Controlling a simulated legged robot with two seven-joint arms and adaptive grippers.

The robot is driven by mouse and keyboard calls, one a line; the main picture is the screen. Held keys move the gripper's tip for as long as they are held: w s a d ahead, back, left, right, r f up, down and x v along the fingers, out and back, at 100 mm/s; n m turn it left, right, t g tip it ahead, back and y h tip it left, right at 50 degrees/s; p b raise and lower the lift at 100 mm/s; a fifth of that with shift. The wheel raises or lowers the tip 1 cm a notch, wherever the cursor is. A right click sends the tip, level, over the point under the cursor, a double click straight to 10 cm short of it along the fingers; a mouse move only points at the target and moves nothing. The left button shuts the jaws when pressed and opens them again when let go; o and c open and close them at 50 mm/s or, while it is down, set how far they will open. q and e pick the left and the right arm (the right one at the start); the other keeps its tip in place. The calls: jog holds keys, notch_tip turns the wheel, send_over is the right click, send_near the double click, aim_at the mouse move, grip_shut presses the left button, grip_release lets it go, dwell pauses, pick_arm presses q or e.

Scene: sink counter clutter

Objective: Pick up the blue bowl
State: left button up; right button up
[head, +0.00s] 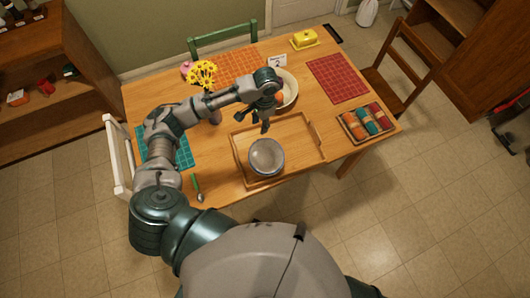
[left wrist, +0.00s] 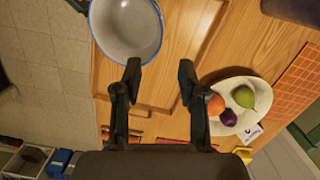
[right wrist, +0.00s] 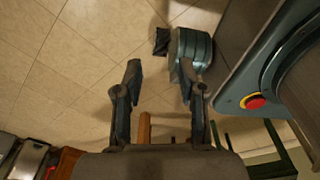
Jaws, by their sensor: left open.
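The bowl (head: 266,157), pale grey inside, sits upright in the wooden tray on the table. In the left wrist view the bowl (left wrist: 125,28) shows a blue rim and is cut off by the top edge. My left gripper (head: 253,121) is open and empty, just beyond the bowl in the head view and above the tray. In the left wrist view the gripper (left wrist: 160,70) has its fingers apart, with the bowl to their upper left. My right gripper (right wrist: 160,70) is open and empty over the floor; the head view does not show it.
The wooden tray (head: 240,163) has raised edges around the bowl. A white fruit bowl (head: 288,97) stands behind my left gripper, with yellow flowers (head: 202,72) to the left. A box of coloured rolls (head: 366,122) lies right. A green-handled spoon (head: 197,187) lies near the front edge.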

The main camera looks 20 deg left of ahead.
pick_arm(q)
send_over(258, 142)
jog(key=d, duration=0.1)
notch_tip(258, 142, down, 4)
jog(key=f, duration=0.3)
jog(key=w+f, duration=0.1)
jog(key=shift+a+f, duration=0.2)
jog(key=shift+a, duration=0.05)
jog(key=shift+s+a+f, duration=0.25)
jog(key=shift+a+f, duration=0.05)
jog(key=shift+f, duration=0.3)
jog(key=shift+s+a+f, duration=0.2)
jog(key=shift+a+f, duration=0.05)
jog(key=shift+f, duration=0.3)
notch_tip(258, 142, down, 2)
jog(key=shift+a+f, duration=0.1)
jog(key=shift+f, duration=0.15)
jog(key=shift+d, duration=0.3)
jog(key=shift+s+d, duration=0.1)
jog(key=c, duration=0.7)
grip_shut()
pick_arm(e)
jog(key=shift+s+d+f, duration=0.1)
jog(key=shift+s+d, duration=0.2)
jog(key=shift+d, duration=0.3)
jog(key=shift+s+d, duration=0.25)
jog(key=shift+d, duration=0.3)
